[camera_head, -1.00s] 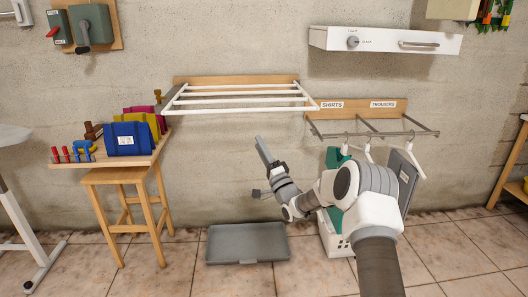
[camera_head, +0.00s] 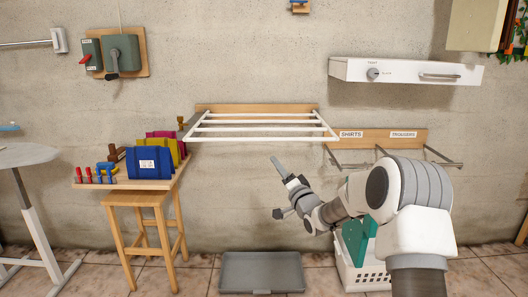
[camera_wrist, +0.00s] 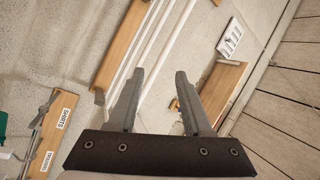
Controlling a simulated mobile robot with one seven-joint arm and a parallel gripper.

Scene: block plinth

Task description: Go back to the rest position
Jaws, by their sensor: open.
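My gripper (camera_head: 276,188) is raised in front of the wall, below the white-barred rack (camera_head: 262,138), at the end of my bent arm. It is open, and nothing shows between its fingers. The wrist view shows the two fingers of my gripper (camera_wrist: 160,72) spread apart with empty space between them. Behind the fingers, the wrist view shows the white bars (camera_wrist: 170,45) of the rack and the wall, tilted.
A stool (camera_head: 150,215) and shelf with coloured bags (camera_head: 148,162) stand left. A grey tray (camera_head: 262,272) lies on the floor. A white basket (camera_head: 362,276) with green cloth (camera_head: 357,240) stands partly behind my arm. The labelled rail (camera_head: 376,139) is at right.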

